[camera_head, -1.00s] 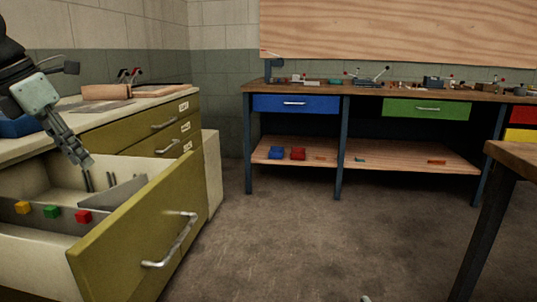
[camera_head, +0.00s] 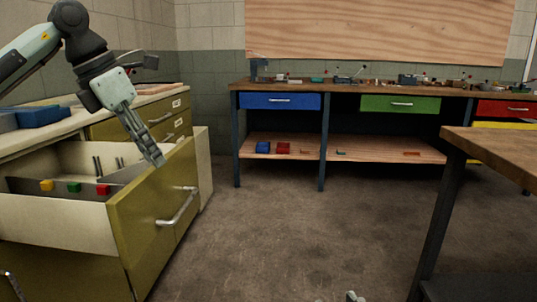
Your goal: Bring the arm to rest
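My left arm comes in from the upper left. Its gripper (camera_head: 155,160) hangs pointing down, just above and in front of the open olive drawer's far end. The fingers look close together, but I cannot tell whether they are open or shut, and I see nothing held. The open drawer (camera_head: 150,222) has a metal handle and holds dividers, thin upright rods and yellow, green and red blocks (camera_head: 74,187). At the bottom edge a small part of my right gripper (camera_head: 353,297) seems to show, mostly cut off.
A workbench (camera_head: 380,92) with blue and green drawers and small tools stands along the back wall. Blue and red bins (camera_head: 283,148) sit on its lower shelf. A wooden table (camera_head: 500,143) stands at the right. The floor (camera_head: 290,230) between is clear.

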